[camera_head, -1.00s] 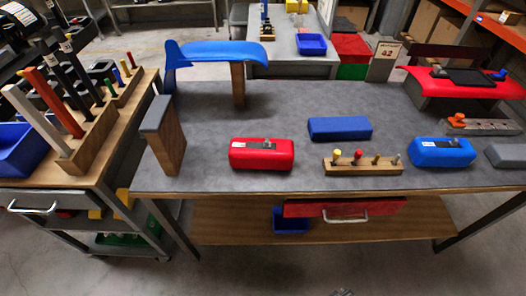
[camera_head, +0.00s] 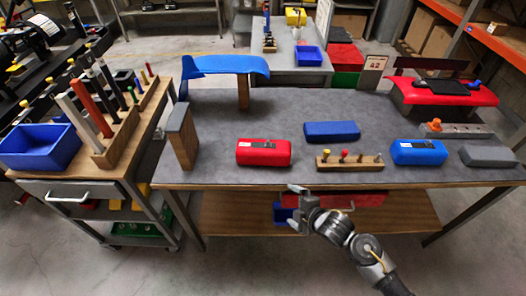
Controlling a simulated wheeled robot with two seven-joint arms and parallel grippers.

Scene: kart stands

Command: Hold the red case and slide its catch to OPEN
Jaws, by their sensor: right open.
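The red case (camera_head: 264,158) lies on the grey workbench near its front edge. A dark strip with a small light part, which looks like the catch (camera_head: 262,145), is on its top; its exact position is too small to tell. My right gripper (camera_head: 296,190) is in front of the bench's front edge, below and to the right of the red case. It is open, empty and apart from the case. My left gripper is not in view.
A wooden block with colored pegs (camera_head: 349,163) stands right of the case, with a blue case (camera_head: 418,158) beyond it. A flat blue block (camera_head: 332,131) lies behind. A wooden post (camera_head: 185,147) stands left. Bare bench top surrounds the red case.

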